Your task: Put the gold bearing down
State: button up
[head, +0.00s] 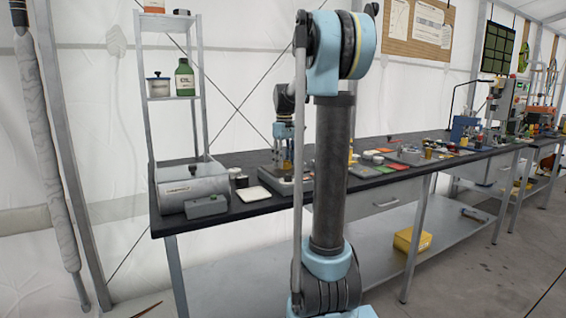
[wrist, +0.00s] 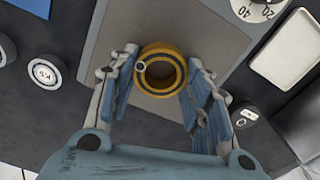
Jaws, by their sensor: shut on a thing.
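The gold bearing (wrist: 152,84) is a thick gold ring with a dark band and an open centre. In the wrist view it sits between the blue-padded fingers of my gripper (wrist: 160,68), which is shut on it. Below it is a flat grey plate (wrist: 118,28). I cannot tell whether the bearing touches the plate or hangs just above it. In the head view my gripper (head: 285,162) points down over a grey device on the dark bench; the bearing is too small to make out there.
A dial (wrist: 256,6) and a white tray (wrist: 286,48) lie right of the bearing. A round knob-like part (wrist: 45,72) is at left.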

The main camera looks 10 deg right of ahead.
jog(key=shift+f, duration=0.1)
jog(key=o, duration=1.2)
notch_tip(320, 180, up, 12)
jog(key=shift+r, duration=0.15)
jog(key=shift+s, duration=0.1)
